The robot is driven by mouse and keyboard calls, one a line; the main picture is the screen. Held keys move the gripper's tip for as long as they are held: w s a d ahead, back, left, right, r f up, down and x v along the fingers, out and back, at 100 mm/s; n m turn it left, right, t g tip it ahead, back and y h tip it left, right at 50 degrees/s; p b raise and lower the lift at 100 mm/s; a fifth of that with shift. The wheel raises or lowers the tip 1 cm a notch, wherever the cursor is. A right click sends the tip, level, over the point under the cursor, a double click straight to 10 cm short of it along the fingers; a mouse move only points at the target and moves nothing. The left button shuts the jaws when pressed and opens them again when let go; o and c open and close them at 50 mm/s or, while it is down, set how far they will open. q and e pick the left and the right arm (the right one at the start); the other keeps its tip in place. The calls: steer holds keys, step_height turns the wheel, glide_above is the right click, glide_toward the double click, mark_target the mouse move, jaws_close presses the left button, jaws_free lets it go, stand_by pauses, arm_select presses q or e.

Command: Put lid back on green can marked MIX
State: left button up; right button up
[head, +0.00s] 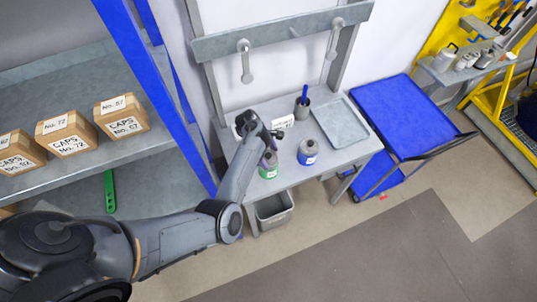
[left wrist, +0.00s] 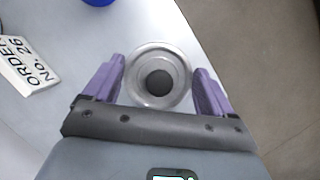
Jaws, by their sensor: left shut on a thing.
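The green can (head: 268,171) stands on the grey workbench, near its front edge. My left gripper (head: 268,157) reaches down over its top. In the left wrist view, the purple fingers of my gripper (left wrist: 158,68) are shut on opposite sides of a round metal lid (left wrist: 158,83) with a dark knob in its middle. The lid looks level and lies at the can's top; I cannot tell whether it touches the rim. The can's body is hidden below the lid in the wrist view. My right gripper is not in view.
A blue can (head: 308,153) stands right of the green can. A card (head: 283,122), a cup with a blue-handled tool (head: 302,108) and a grey tray (head: 341,123) lie behind. A grey bin (head: 274,210) sits below. A blue cart (head: 396,115) stands right of the bench.

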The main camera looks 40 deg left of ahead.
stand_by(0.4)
arm_select(q)
steer(key=o, duration=0.8)
steer(key=shift+r, duration=0.2)
steer(key=shift+r+p, duration=0.85)
steer(key=shift+p, duration=0.3)
step_height(320, 180, up, 3)
steer(key=p, duration=0.3)
steer(key=shift+f, duration=0.15)
steer(key=shift+r+p, duration=0.6)
steer(key=shift+r, duration=0.5)
